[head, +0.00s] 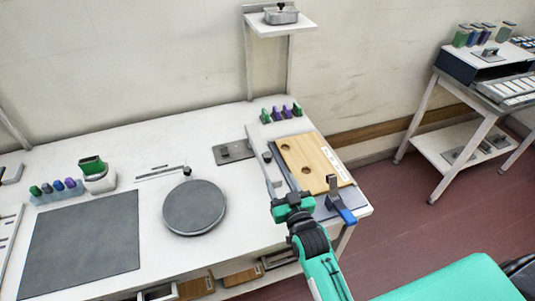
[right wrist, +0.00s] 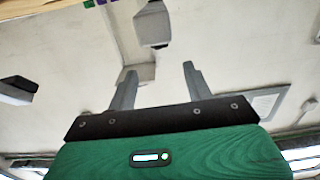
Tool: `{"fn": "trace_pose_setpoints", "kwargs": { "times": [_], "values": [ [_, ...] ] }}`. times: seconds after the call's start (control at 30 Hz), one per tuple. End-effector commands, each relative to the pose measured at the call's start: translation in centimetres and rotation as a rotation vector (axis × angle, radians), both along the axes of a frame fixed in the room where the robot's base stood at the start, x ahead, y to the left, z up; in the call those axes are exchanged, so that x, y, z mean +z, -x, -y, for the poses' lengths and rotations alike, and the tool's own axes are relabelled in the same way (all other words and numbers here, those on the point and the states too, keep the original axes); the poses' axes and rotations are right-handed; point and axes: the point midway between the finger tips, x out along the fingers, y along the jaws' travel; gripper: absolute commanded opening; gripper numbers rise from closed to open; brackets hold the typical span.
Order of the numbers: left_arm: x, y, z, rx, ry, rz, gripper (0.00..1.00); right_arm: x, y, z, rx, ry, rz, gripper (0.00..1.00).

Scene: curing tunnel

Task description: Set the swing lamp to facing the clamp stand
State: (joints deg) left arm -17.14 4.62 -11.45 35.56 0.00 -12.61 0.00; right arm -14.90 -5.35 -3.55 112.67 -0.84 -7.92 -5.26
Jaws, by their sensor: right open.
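I cannot clearly pick out the swing lamp. A thin grey bar on a small post (head: 163,173) stands behind the round dark disc (head: 193,209) on the bench, but I cannot tell whether it is the lamp's arm. A dark upright bracket with a blue end (head: 338,200) stands at the bench's right corner; I cannot tell whether it is the clamp stand. My right gripper (head: 279,175) is above the bench's right part, beside the wooden board. In the right wrist view its fingers (right wrist: 158,88) are apart with nothing between them. My left gripper is not in view.
The wooden board (head: 312,160) with holes lies on the bench's right part. A dark mat (head: 85,243) covers the left. A raised shelf (head: 281,27) holds a metal box. A side table (head: 470,100) stands far right. Bare bench lies between mat and disc.

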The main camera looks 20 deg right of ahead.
Motion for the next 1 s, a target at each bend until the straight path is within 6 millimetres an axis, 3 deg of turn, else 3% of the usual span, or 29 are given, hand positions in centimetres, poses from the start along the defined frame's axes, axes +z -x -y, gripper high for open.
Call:
{"fn": "trace_pose_setpoints", "kwargs": {
  "times": [0.6,0.8,1.0],
  "values": [
    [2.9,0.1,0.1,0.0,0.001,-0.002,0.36,0.2,-10.3,-0.3,0.0,0.0,-0.002,0.51],
    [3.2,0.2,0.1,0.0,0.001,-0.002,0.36,0.1,-11.8,-0.4,0.0,0.0,-0.002,0.51],
    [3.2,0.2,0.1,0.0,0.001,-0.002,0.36,0.0,-12.1,-0.4,0.0,0.0,-0.002,0.51]
  ]
}}
